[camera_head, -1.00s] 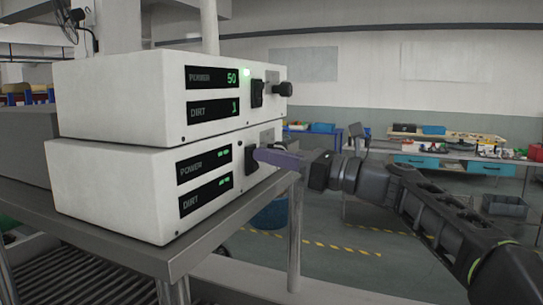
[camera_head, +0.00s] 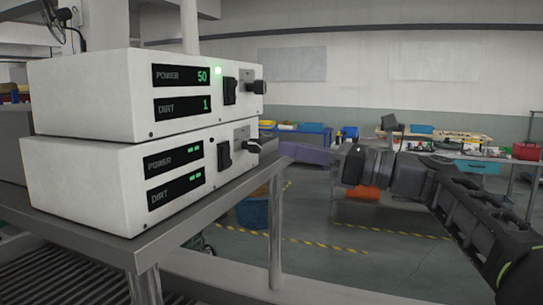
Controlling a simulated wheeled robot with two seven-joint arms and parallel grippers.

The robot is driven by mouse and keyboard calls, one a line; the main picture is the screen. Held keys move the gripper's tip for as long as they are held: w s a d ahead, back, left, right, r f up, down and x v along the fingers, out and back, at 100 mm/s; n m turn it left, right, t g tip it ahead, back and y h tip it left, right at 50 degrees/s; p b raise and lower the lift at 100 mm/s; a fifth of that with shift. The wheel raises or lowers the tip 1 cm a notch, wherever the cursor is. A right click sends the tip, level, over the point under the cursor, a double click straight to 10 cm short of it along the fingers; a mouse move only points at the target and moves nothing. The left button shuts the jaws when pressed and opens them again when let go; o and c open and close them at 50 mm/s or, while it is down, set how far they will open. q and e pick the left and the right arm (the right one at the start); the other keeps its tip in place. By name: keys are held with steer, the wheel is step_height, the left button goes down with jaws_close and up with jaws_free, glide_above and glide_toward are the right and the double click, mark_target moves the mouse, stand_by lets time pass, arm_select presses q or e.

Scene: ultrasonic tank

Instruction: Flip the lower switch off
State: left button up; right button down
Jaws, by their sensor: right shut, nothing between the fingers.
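Two white control boxes are stacked on a metal table. The lower box (camera_head: 85,190) has a black lower switch (camera_head: 224,155) on its front, with a black knob (camera_head: 254,147) to its right. Its two displays show green dashes, and no lit lamp shows on it. The upper box (camera_head: 85,100) shows POWER 50 and DIRT 1, a lit green lamp (camera_head: 218,70) and its own black switch (camera_head: 229,91). My left gripper is out of view.
The metal table's edge (camera_head: 215,212) runs below the boxes, with a leg (camera_head: 275,235) at its right corner. A blue bin (camera_head: 252,212) stands on the floor behind. Workbenches with items line the back. Open floor lies to the right.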

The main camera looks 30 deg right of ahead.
steer(key=shift+s+d+r, duration=0.2)
steer(key=shift+s+d, duration=0.75)
steer(key=shift+s, duration=0.05)
steer(key=shift+s, duration=0.1)
